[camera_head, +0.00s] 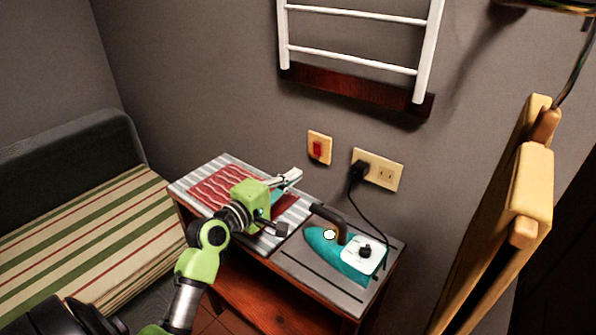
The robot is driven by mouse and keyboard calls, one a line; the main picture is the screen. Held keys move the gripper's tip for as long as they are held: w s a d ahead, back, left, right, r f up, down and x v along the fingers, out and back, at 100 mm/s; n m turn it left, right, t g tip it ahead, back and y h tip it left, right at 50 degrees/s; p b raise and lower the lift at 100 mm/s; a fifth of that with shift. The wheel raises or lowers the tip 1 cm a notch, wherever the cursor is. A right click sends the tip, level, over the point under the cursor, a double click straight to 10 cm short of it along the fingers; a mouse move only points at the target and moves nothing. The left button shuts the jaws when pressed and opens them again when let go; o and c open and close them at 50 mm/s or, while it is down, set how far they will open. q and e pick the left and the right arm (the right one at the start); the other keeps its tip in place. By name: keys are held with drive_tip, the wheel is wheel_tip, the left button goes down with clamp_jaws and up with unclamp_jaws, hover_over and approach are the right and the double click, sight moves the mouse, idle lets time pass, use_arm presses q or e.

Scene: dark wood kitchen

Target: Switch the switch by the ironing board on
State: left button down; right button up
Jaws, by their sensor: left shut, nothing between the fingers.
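A red switch (318,149) sits in a cream wall plate on the grey wall, above the back edge of the ironing board. The ironing board (375,296) is a small wooden stand with a striped cloth top and a grey end. My left gripper (292,178) is shut and empty, over the striped top. It is below and to the left of the switch, apart from it. Whether the switch is on or off I cannot tell. My right gripper is out of view.
A teal iron (325,243) stands on the board's grey end. Its black cord runs to a wall outlet (390,173) right of the switch. A white rack (355,48) hangs above. A striped sofa (90,225) is at left, and a wooden frame (497,225) stands at right.

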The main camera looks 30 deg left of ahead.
use_arm(q)
drive_tip(key=s, duration=0.6)
drive_tip(key=shift+a+f+b, duration=0.2)
drive_tip(key=shift+a+b, duration=0.15)
drive_tip(key=shift+b, duration=0.1)
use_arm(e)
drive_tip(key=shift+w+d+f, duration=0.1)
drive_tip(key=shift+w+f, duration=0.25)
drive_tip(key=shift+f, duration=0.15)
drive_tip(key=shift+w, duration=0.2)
